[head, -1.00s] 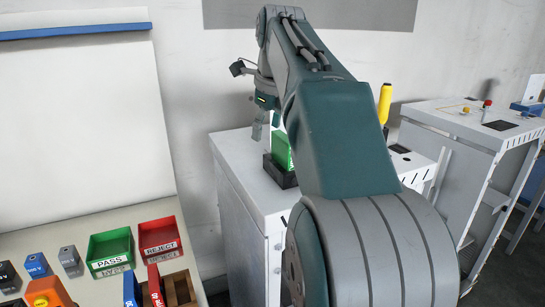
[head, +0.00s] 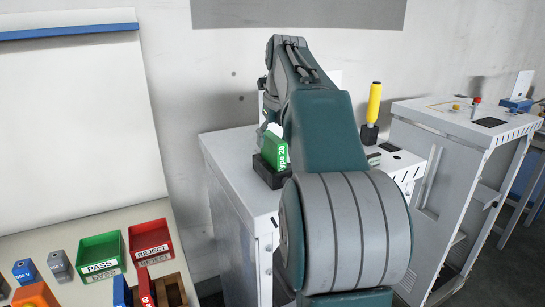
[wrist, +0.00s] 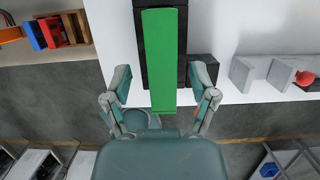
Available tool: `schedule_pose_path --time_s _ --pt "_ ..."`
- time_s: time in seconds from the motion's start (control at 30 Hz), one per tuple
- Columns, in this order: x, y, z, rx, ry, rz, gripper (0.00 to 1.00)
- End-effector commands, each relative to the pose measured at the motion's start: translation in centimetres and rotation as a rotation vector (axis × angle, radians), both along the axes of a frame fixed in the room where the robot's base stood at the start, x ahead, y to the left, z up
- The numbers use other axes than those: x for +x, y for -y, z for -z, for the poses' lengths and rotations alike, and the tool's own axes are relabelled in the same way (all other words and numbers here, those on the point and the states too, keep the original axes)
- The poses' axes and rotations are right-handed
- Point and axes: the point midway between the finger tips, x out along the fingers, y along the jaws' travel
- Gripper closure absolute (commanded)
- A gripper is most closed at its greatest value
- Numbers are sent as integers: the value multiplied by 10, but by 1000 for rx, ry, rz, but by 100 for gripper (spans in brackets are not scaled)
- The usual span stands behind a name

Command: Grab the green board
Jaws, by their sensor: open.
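The green board (head: 274,150) stands upright in a black holder (head: 270,173) on the white cabinet (head: 238,180), with white lettering on its face. In the wrist view the green board (wrist: 160,60) runs down the middle, its lower end between the two fingers of my gripper (wrist: 160,88). The fingers are spread to either side of the board, with gaps between them and it. In the head view my gripper is mostly hidden behind my arm and the board.
A yellow-handled tool (head: 374,103) stands on the cabinet to the right. A green PASS tray (head: 101,253) and a red REJECT tray (head: 151,240) sit on the table at lower left. Another white cabinet (head: 460,125) stands further right.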

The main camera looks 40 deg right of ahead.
Motion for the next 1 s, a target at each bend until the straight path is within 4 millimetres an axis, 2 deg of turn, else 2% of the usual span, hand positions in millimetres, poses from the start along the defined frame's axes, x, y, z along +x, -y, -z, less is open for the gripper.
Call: schedule_pose_path --time_s 0.23,0.33,0.57,0.6,0.67,0.7,0.73,1.0 --pt "10 4 36 0 -2 -1 26" --pt "12 4 43 -2 -1 0 26" --pt "13 4 44 -1 -1 -1 26" --pt "13 4 44 -1 -1 -1 44" --pt "12 4 44 -1 -1 -1 70" --pt "12 4 44 -1 -1 -1 88" --pt "12 4 44 -1 -1 -1 100" --pt "13 4 44 -1 -2 -1 100"
